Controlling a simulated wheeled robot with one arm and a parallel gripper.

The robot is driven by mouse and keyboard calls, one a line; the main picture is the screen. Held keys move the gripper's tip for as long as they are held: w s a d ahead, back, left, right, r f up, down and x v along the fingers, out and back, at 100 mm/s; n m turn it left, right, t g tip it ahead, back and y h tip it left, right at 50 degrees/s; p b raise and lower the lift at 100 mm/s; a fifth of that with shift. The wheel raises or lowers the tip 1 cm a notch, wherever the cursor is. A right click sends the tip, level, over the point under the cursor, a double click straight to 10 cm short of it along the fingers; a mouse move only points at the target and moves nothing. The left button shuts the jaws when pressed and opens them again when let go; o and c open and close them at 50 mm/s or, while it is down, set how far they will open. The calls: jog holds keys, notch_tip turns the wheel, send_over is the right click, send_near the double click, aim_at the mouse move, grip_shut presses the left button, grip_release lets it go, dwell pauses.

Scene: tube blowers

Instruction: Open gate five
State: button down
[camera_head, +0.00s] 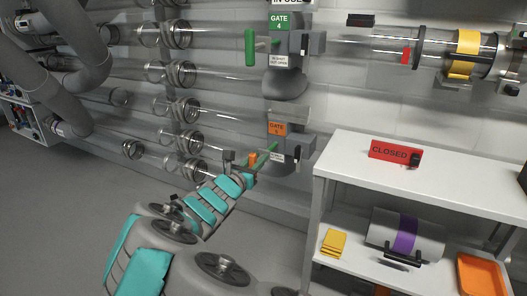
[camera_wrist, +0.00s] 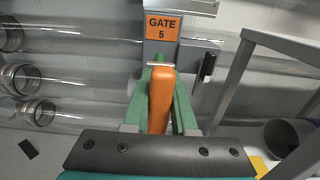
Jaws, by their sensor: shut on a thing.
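Gate five carries an orange "GATE 5" sign (camera_head: 277,128), which also shows in the wrist view (camera_wrist: 162,27). Its orange handle (camera_wrist: 161,98) points toward the wrist camera, between the two green fingers of my gripper (camera_wrist: 164,90). My gripper (camera_head: 262,161) is shut on this handle. In the head view only a small part of the orange handle (camera_head: 252,158) shows beside the fingers. The grey gate body (camera_head: 292,147) is mounted on a clear tube in front of the wall.
Gate four, with a green sign (camera_head: 278,22) and green handle (camera_head: 250,47), is above. A white shelf unit (camera_head: 440,185) stands to the right, with a red "CLOSED" sign (camera_head: 390,151) on top. Clear tubes (camera_head: 225,110) run along the wall at left.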

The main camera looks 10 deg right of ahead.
aim_at(251, 166)
jog(key=c, duration=0.7)
grip_release()
jog(key=shift+p+v, duration=0.45)
jog(key=shift+v, duration=3.5)
